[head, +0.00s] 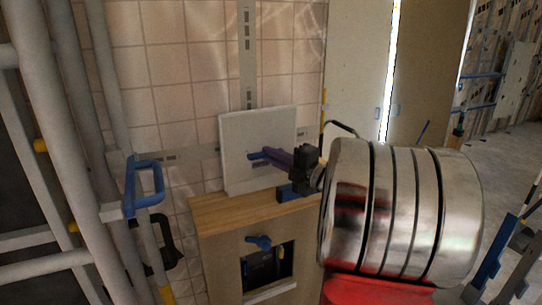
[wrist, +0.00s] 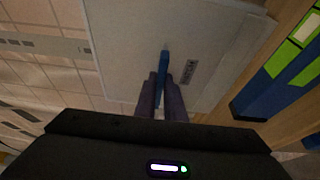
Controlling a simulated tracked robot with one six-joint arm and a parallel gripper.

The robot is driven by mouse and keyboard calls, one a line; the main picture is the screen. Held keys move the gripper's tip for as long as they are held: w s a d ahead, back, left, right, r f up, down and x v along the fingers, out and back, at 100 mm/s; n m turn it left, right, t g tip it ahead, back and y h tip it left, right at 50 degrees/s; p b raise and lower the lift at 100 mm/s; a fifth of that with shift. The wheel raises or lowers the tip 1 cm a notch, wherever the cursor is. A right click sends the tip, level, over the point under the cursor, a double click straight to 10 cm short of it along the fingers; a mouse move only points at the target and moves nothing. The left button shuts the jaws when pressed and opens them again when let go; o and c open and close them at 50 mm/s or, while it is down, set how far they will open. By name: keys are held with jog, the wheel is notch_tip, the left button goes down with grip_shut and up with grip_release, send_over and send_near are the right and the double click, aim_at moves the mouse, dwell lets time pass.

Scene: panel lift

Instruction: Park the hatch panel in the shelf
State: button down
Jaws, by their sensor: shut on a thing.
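The hatch panel (head: 240,130) is a pale square plate, upright just above or on the back of the wooden cabinet top (head: 225,205); I cannot tell whether they touch. In the wrist view the panel (wrist: 125,40) fills the upper middle, with a small dark label on it. My gripper (head: 268,154) has its purple fingers shut on the panel's blue handle (wrist: 163,62). The fingers also show in the wrist view (wrist: 160,82), one on each side of the handle. Which part is the shelf is not clear; the cabinet front has a dark opening (head: 268,270).
A blue knob (head: 258,241) is on the cabinet front. Grey pipes (head: 70,100) and a blue handle (head: 150,178) stand at the left. The tiled wall (head: 170,60) is behind. Open floor lies far right.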

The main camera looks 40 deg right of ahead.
dwell(0.9)
jog(key=c, duration=1.8)
grip_release()
jog(key=shift+o, duration=0.2)
jog(key=shift+f, duration=0.15)
jog(key=s+d, duration=0.1)
jog(key=s, duration=1.2)
jog(key=shift+s, duration=0.4)
